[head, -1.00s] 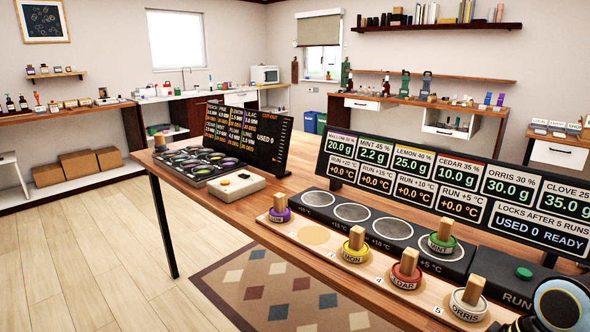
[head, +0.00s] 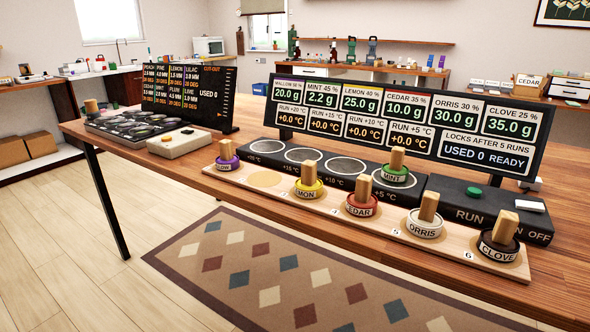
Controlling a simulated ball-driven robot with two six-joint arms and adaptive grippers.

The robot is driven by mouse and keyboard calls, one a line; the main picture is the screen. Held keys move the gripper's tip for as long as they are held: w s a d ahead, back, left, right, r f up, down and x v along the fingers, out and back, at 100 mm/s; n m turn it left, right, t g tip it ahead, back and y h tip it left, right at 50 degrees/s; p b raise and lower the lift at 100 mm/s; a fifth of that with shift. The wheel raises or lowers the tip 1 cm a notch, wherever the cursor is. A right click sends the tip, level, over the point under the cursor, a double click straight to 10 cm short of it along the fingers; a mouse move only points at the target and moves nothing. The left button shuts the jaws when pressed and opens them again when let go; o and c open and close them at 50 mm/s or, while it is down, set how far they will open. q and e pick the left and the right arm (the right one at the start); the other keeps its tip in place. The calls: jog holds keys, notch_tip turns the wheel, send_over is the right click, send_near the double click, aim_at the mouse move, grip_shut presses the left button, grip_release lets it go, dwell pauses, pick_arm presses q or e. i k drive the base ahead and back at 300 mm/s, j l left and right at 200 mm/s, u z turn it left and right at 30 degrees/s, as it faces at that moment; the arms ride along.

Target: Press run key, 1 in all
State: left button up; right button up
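The run key is a green round button (head: 473,192) on a dark box (head: 452,208) marked RUN and OFF, at the right of the table. A white block (head: 530,205) sits on the same box. The display board (head: 410,122) behind it reads "USED 0 READY". Neither of my grippers is in view.
A second station with a dark tray (head: 130,125), a cream box with a button (head: 180,143) and a black board (head: 190,95) stands at the table's left. A patterned rug (head: 270,270) lies on the floor in front. The heater strip's other rings are empty.

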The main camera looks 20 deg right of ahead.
aim_at(473, 192)
jog(key=z, duration=1.55)
jog(key=l+u, duration=0.1)
jog(key=u, duration=0.15)
jog(key=i, duration=0.05)
